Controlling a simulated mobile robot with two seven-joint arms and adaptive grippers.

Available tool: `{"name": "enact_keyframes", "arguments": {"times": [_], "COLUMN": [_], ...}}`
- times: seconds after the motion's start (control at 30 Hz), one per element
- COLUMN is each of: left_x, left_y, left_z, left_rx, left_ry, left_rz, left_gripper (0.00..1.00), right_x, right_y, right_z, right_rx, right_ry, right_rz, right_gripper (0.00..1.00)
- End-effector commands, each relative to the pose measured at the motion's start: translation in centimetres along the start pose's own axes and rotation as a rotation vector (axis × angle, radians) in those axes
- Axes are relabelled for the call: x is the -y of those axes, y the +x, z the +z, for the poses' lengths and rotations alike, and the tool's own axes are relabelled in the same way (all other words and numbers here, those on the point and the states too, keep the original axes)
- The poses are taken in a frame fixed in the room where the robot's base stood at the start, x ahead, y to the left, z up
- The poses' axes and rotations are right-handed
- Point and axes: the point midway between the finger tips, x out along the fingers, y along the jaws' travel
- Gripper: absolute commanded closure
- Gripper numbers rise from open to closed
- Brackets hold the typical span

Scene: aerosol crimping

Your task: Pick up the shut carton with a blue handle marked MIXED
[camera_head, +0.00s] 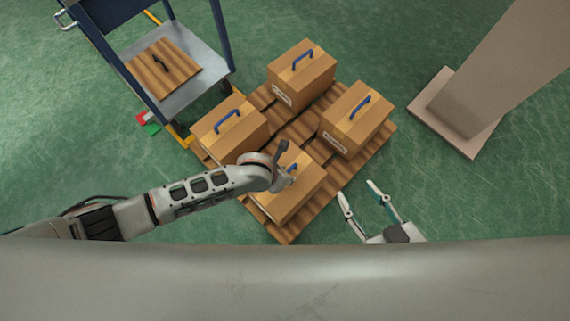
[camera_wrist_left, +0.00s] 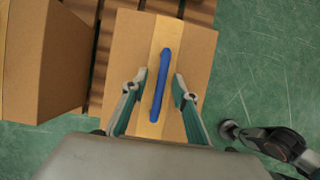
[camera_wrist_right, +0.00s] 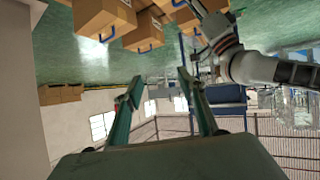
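Several shut cartons with blue handles stand on a wooden pallet (camera_head: 378,147): a back one (camera_head: 300,75), a right one (camera_head: 356,120), a left one (camera_head: 228,130) and a near one (camera_head: 296,196). The back and right cartons carry white labels, too small to read. My left gripper (camera_head: 287,177) is over the near carton. In the left wrist view the left gripper (camera_wrist_left: 160,84) is open, one finger on each side of the blue handle (camera_wrist_left: 161,88), not closed on it. My right gripper (camera_head: 358,191) is open and empty, right of the pallet.
A blue-framed cart (camera_head: 190,85) at the upper left holds a wooden board with a dark handle (camera_head: 163,66). A beige column (camera_head: 470,90) stands on a base at the right. Small red and green pieces (camera_head: 148,122) lie by the cart. Green floor is free right of the pallet.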

Motion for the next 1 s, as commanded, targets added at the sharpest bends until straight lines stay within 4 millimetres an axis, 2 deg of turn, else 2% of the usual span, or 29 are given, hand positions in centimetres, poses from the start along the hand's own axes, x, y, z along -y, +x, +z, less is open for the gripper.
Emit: {"name": "enact_keyframes", "arguments": {"times": [0.03, 0.1, 0.13, 0.43, 0.67, 0.87, 1.0], "left_x": [-0.1, -0.1, -0.1, 0.0, -0.1, -0.5, -0.6], "left_y": [-0.1, -0.1, -0.1, -0.2, -0.7, -3.3, -6.2], "left_z": [0.1, 0.1, 0.1, 0.4, 0.7, 2.3, 3.8], "left_rx": [0.001, 0.001, 0.001, 0.007, 0.008, 0.017, 0.022], "left_ry": [0.0, 0.0, 0.0, -0.001, 0.001, 0.004, 0.007], "left_rz": [0.001, 0.001, 0.001, -0.001, 0.001, 0.007, 0.01], "left_gripper": [0.77, 0.95, 1.0, 1.0, 1.0, 1.0, 1.0], "right_x": [-0.1, -0.1, -0.1, -0.1, -0.3, -1.2, -2.1], "right_y": [0.0, 0.0, 0.0, -0.1, -0.2, -0.4, -0.9], "right_z": [0.0, 0.2, 0.3, 0.8, 0.4, -0.1, 0.6], "right_rx": [0.001, 0.005, 0.007, 0.017, 0.011, 0.013, 0.038], "right_ry": [0.0, 0.001, 0.001, 0.001, -0.004, -0.033, -0.067], "right_rz": [0.002, 0.003, 0.003, 0.004, 0.007, 0.021, 0.034], "right_gripper": [0.6, 0.6, 0.6, 0.6, 0.6, 0.6, 0.6]}}
